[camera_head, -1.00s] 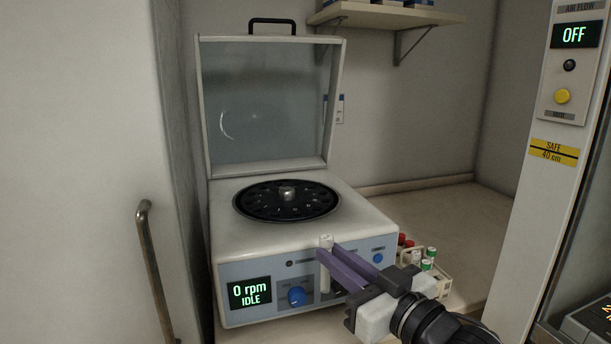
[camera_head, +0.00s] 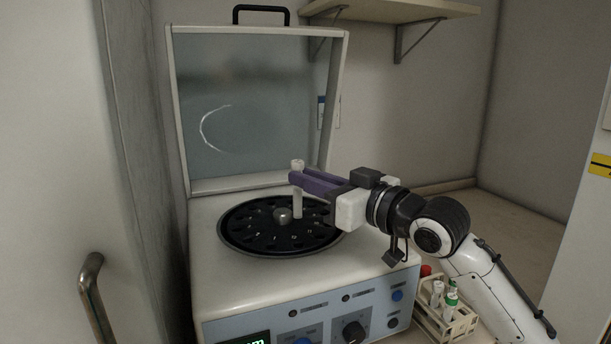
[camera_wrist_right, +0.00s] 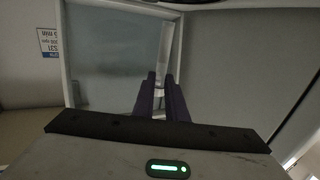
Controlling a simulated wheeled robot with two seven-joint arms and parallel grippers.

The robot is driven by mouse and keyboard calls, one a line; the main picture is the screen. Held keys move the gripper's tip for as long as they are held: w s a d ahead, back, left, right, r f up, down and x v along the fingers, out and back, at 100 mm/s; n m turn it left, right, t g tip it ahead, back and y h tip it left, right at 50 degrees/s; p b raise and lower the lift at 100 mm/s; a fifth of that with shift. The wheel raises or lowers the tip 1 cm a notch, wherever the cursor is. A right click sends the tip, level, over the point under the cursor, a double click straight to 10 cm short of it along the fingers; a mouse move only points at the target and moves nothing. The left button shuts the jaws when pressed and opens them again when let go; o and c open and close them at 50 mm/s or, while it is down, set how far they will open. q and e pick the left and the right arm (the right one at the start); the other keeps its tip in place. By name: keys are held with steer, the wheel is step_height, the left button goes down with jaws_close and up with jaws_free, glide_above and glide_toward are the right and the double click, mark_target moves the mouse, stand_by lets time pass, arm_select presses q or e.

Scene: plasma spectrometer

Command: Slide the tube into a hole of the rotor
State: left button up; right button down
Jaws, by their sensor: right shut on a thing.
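The tube (camera_head: 298,205) is pale with a white cap and stands about upright in my right gripper (camera_head: 296,180). The purple fingers are shut on its upper part, just below the cap. The black rotor (camera_head: 250,236) with a ring of holes and a metal hub lies in the open centrifuge. The tube's lower end is over or at the rotor's right part, near the hub; I cannot tell whether it touches. My left gripper is not in view.
The centrifuge lid (camera_head: 245,110) stands open behind the rotor. A rack (camera_head: 446,322) with several capped tubes stands at the centrifuge's right, beside my right arm. A shelf (camera_head: 400,12) hangs on the back wall. A cabinet door with a handle (camera_head: 92,295) is at the left.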

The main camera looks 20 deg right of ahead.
mark_target(300, 201)
step_height(300, 201, down, 4)
steer(key=shift+r+b, duration=0.2)
steer(key=shift+b, duration=0.95)
steer(key=shift+f+b, duration=0.55)
steer(key=shift+f, duration=0.1)
steer(key=shift+f, duration=0.1)
steer(key=shift+p, duration=0.45)
steer(key=shift+f, duration=0.3)
